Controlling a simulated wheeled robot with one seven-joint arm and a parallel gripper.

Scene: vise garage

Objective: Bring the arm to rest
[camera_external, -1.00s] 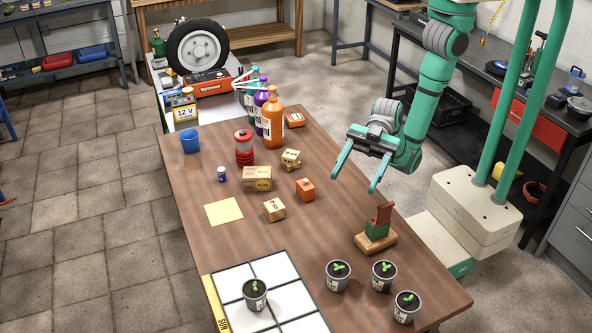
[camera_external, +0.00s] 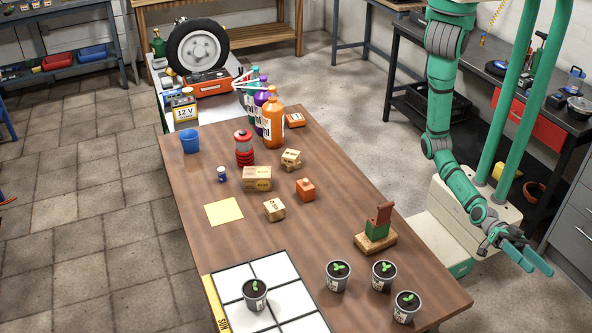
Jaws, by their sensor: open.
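My arm (camera_external: 440,120) hangs down in front of my column and bends toward the lower right. My gripper (camera_external: 537,265) is at the right, off the table's edge and beside my base. Its two fingers are apart, with nothing visible between them. The wooden table (camera_external: 225,180) is to the left of it. The gripper touches nothing that I can see.
Potted seedlings (camera_external: 337,276) stand near the table's right corner, one (camera_external: 255,295) on a white tiled tray (camera_external: 275,268). A small red and green vise (camera_external: 377,228) sits near the right edge. Boxes and bottles (camera_external: 272,126) stand farther back. A workbench (camera_external: 566,140) is at the right.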

